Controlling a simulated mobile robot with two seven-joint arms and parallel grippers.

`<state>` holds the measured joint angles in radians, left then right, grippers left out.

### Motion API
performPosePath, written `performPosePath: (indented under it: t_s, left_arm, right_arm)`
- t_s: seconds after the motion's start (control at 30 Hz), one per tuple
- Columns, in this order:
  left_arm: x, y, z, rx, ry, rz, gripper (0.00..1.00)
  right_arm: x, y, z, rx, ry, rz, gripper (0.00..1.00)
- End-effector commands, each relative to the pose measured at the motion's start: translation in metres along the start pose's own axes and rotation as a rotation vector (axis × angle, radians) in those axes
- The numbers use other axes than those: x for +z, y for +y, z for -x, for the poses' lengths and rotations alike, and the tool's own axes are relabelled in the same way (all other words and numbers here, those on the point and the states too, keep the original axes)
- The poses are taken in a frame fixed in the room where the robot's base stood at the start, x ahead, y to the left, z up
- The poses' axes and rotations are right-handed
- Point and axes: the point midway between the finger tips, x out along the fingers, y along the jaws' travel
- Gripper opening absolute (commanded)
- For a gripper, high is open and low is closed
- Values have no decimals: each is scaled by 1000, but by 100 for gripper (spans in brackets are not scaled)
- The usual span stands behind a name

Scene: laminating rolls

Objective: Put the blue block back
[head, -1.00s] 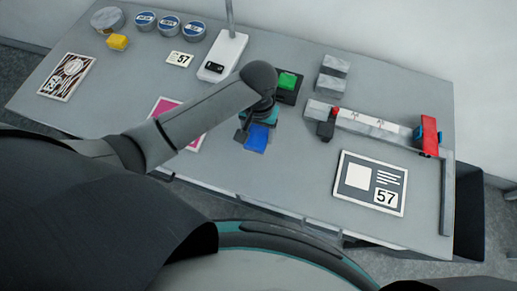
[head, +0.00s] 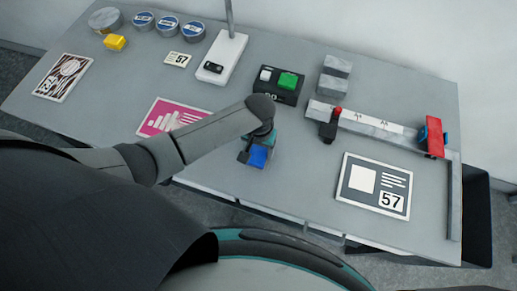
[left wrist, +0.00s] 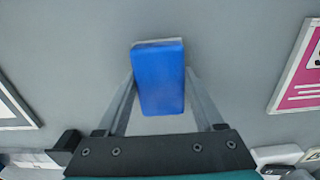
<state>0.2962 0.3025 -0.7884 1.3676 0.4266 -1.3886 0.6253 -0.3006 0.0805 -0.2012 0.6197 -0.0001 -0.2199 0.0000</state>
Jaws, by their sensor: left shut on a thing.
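The blue block (head: 257,156) is in my left gripper (head: 258,150), over the middle front of the grey table (head: 225,135). In the left wrist view the blue block (left wrist: 160,78) sits between the two fingers of the left gripper (left wrist: 160,95), which are shut on its sides. A thin pale layer shows along the block's far edge. I cannot tell whether the block touches the table. My right gripper is not in view.
A pink card (head: 172,117) lies left of the gripper and a dark framed card numbered 57 (head: 374,185) lies right. Behind stand a black box with a green button (head: 288,82), a grey block (head: 333,76) and a rail with a red piece (head: 433,137). The table's front edge is close.

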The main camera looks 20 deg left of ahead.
Motion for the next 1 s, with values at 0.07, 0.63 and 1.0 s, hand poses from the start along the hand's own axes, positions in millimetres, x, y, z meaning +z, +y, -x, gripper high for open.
performPosePath:
  t_s: [0.07, 0.63, 1.0]
  left_arm:
    - [0, 0, -3, 0, 0, 1, 25]
    - [0, 0, -3, 0, 0, 1, 99]
    - [-1, 0, 53, 2, 4, 0, 99]
  right_arm:
    - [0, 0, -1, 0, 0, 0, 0]
    - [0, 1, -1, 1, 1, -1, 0]
    - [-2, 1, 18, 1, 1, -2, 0]
